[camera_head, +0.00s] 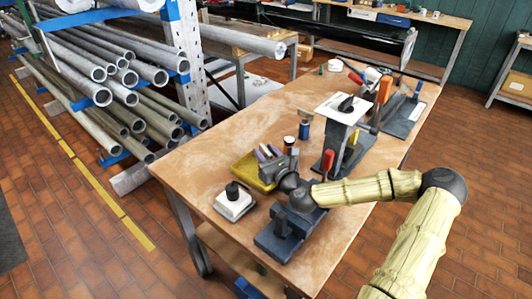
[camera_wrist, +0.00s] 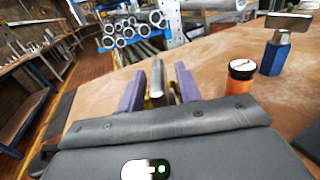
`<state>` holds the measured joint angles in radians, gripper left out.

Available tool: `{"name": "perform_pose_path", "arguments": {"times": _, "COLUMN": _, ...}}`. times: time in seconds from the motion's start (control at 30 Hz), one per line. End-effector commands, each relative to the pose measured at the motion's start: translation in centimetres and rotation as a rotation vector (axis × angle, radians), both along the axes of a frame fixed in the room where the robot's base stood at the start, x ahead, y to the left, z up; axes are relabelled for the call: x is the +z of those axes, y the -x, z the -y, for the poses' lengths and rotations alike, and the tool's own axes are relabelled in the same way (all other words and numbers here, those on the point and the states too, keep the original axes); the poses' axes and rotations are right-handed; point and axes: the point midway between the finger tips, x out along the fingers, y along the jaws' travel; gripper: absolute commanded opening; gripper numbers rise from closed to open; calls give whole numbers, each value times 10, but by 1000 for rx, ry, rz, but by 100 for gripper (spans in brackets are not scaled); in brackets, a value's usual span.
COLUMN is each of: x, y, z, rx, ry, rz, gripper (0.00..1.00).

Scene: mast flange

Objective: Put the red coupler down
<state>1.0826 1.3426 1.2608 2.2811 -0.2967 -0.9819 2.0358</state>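My gripper (camera_wrist: 158,88) has two purple fingers, spread apart. A grey metal cylinder (camera_wrist: 157,78) shows between them, with a gap on each side; I cannot tell how far off it is. In the head view my gripper (camera_head: 267,153) is over the yellow tray (camera_head: 243,175), at the left part of the bench. Bits of the yellow tray show behind the fingers in the wrist view. I cannot pick out a red coupler for certain in either view, and I see none held.
A stand with a white plate (camera_head: 343,108) is further back. Bare bench (camera_head: 212,152) lies behind the tray.

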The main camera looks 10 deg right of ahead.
Motion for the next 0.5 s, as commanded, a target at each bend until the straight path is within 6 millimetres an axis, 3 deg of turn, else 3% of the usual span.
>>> {"name": "perform_pose_path", "arguments": {"times": 0.27, "x": 4, "y": 0, "z": 0, "rx": 0, "ry": 1, "rz": 0, "gripper": 34}}
{"name": "perform_pose_path", "arguments": {"times": 0.5, "x": 2, "y": 30, "z": 8, "rx": -2, "ry": -2, "rz": -1, "gripper": 34}}
